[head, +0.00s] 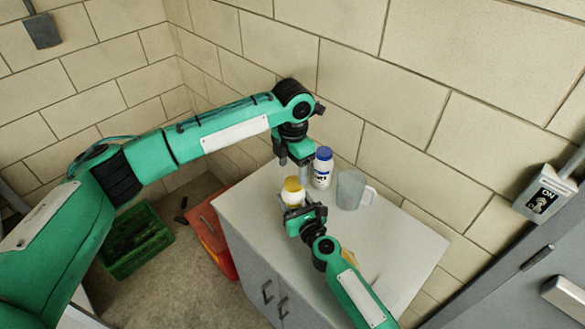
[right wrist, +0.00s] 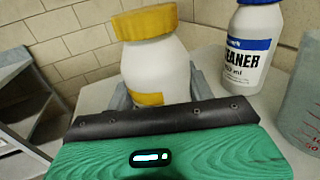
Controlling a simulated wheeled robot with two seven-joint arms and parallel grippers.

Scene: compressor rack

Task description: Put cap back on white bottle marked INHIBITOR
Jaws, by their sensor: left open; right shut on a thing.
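A white bottle (right wrist: 156,72) with a yellow label patch stands upright between the fingers of my right gripper (right wrist: 160,92), which is shut on it. I cannot read its name from this side. A yellow cap (right wrist: 146,21) sits on its top; whether it is fully tightened I cannot tell. In the head view, the yellow cap (head: 292,183) and bottle (head: 293,199) are near the cabinet top's back left, with my right gripper (head: 303,212) in front. My left gripper (head: 294,161) is open and empty, pointing down just above the cap.
A white bottle with a blue cap, marked CLEANER (right wrist: 250,45), stands behind to the right. A clear measuring jug (head: 350,188) is beside it. The grey cabinet top (head: 400,235) is mostly free at the right. The block wall (head: 390,110) is close behind.

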